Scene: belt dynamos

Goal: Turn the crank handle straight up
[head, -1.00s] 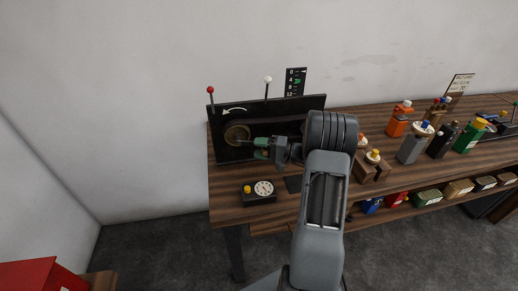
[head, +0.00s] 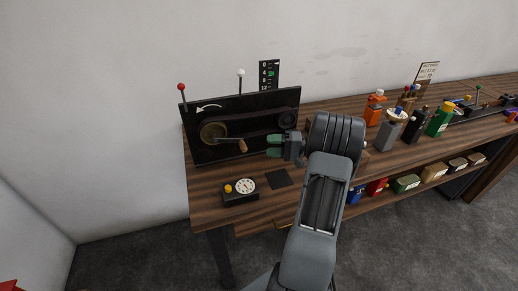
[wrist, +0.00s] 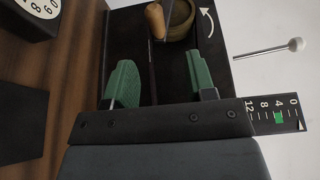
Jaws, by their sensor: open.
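The crank handle (head: 242,146) is a wooden grip on a thin arm joined to a brass wheel (head: 213,132) on the black panel (head: 255,104). In the head view the crank points right and slightly down from the wheel. My gripper (head: 272,146) has green fingers and stands right of the wooden grip, apart from it. In the wrist view my gripper (wrist: 160,82) is open and empty. The wooden grip (wrist: 156,21) and part of the brass wheel (wrist: 181,18) show beyond the fingers. A white curved arrow (head: 209,107) is on the panel above the wheel.
A red-knobbed rod (head: 181,87) and a white-knobbed rod (head: 241,73) rise at the panel, near a numbered scale (head: 269,74). A dial box (head: 240,191) and a dark square (head: 279,179) lie in front.

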